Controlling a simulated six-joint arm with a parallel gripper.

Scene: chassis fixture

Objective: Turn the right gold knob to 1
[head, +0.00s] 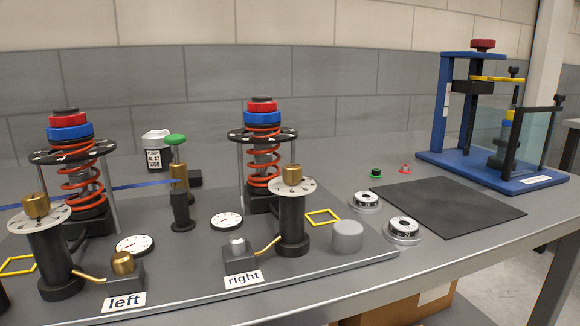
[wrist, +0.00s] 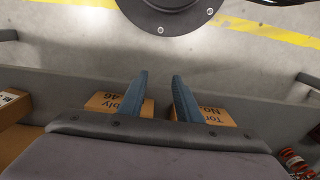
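The right gold knob (head: 292,173) sits on a white dial disc (head: 305,187) with dark marks, on top of a black post (head: 292,225). The post stands behind and right of the "right" label (head: 243,279). The marks are too small to read, so I cannot tell the knob's setting. A similar left gold knob (head: 36,205) tops another dial post at the far left, near the "left" label (head: 124,302). My gripper (wrist: 160,75) shows only in the wrist view. Its two blue-grey fingers are apart with nothing between them. No knob shows there.
Spring columns (head: 262,150) with red and blue tops stand behind the dial posts. A grey cylinder (head: 347,236) and round silver pieces (head: 403,230) lie to the right. The black mat (head: 447,207) is bare. Cardboard boxes (wrist: 215,114) show beyond my fingers.

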